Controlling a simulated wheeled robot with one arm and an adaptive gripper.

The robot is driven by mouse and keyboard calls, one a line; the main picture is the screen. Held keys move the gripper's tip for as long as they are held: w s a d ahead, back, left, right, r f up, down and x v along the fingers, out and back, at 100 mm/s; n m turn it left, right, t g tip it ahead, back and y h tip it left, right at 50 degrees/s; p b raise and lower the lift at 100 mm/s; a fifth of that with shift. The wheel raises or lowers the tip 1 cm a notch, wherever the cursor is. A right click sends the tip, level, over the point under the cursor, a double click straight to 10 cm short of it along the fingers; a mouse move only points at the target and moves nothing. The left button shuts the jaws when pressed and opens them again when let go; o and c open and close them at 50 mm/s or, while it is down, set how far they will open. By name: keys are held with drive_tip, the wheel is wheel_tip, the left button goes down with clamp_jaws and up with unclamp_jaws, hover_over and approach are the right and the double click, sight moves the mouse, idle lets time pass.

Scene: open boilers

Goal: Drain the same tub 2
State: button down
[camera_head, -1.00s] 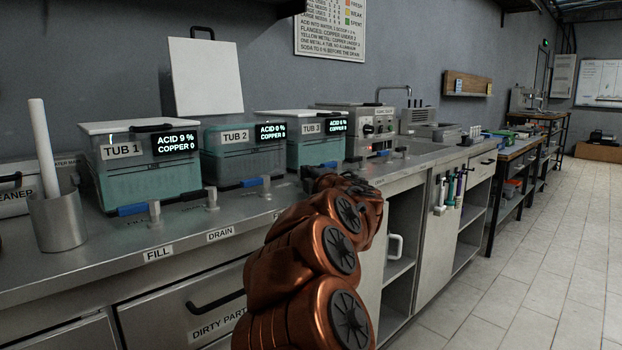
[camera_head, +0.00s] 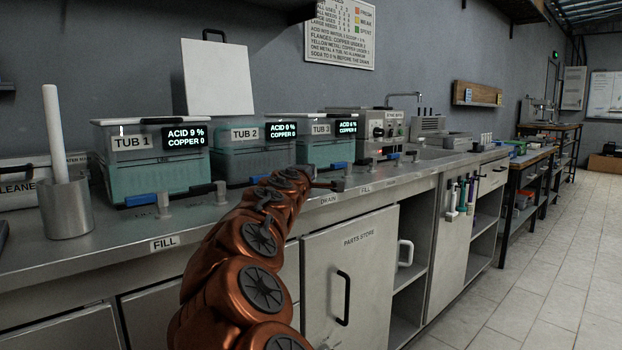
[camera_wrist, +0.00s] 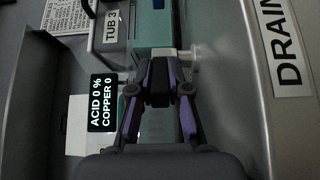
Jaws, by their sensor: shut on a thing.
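Tub 2 (camera_head: 233,166) is a teal-filled clear tub between the other two; its display (camera_head: 281,131) reads acid 0 %, copper 0. The same reading shows in the wrist view on the display (camera_wrist: 103,102). My gripper (camera_wrist: 160,88) is shut on a small dark part, apparently the drain valve handle. A pale valve stem (camera_wrist: 186,60) is just beyond the fingertips, beside the DRAIN label (camera_wrist: 284,43). In the head view, that DRAIN label (camera_head: 328,198) is on the counter front; my arm hides much of the valve area.
Tub 1 (camera_head: 152,177) stands left and tub 3 (camera_head: 325,152) right of tub 2. A blue-handled valve (camera_head: 141,200) stands before tub 1, near a metal cup (camera_head: 66,209). A machine (camera_head: 383,131) and sink are farther right. The floor at right is clear.

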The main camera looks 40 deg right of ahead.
drive_tip(key=shift+w+a+m+g+h, duration=0.1)
drive_tip(key=shift+w+m+g+h, duration=0.1)
drive_tip(key=shift+m+g+h, duration=0.4)
drive_tip(key=c, duration=1.1)
unclamp_jaws()
drive_tip(key=shift+r+v, duration=0.1)
drive_tip(key=shift+v, duration=2.9)
drive_tip(key=shift+r+v, duration=0.15)
drive_tip(key=shift+v, duration=2.85)
